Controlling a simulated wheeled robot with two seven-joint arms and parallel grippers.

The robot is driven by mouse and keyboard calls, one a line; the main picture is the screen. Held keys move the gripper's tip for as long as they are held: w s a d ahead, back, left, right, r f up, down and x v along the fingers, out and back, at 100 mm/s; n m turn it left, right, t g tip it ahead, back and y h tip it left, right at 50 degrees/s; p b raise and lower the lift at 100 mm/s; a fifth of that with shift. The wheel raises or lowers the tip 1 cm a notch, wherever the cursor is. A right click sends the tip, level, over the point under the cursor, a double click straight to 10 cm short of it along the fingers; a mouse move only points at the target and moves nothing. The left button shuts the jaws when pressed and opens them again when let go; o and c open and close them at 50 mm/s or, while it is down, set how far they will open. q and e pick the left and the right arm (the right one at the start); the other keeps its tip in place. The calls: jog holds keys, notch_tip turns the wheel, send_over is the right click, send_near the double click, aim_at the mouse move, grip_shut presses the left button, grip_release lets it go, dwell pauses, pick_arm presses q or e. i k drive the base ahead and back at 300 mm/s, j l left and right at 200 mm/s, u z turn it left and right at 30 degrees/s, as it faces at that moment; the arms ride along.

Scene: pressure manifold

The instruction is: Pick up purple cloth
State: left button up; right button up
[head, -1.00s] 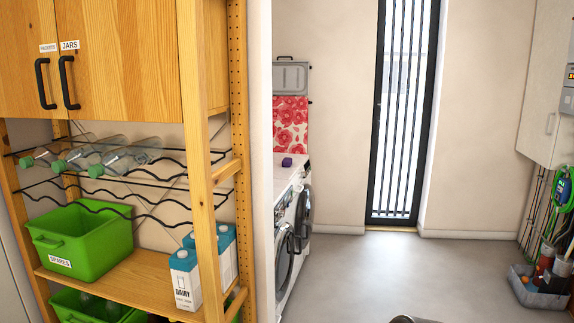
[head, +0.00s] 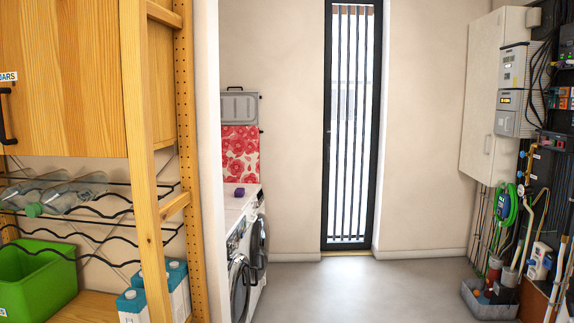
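A small purple cloth (head: 240,192) lies bunched on top of the white washing machines (head: 236,207), towards their far end, in the head view. It is far off and small, so its folds cannot be made out. Neither of my grippers shows in the head view.
A wooden shelf unit (head: 150,200) with bottles (head: 68,192), a green bin (head: 35,280) and cartons (head: 133,304) stands at the left. An open round machine door (head: 260,243) juts into the passage. The grey floor (head: 335,290) is clear. A grey crate (head: 490,300) and pipes line the right.

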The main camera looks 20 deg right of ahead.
aim_at(239, 192)
jog(key=z, duration=1.1)
jog(key=i, duration=7.05)
jog(key=u, duration=3.9)
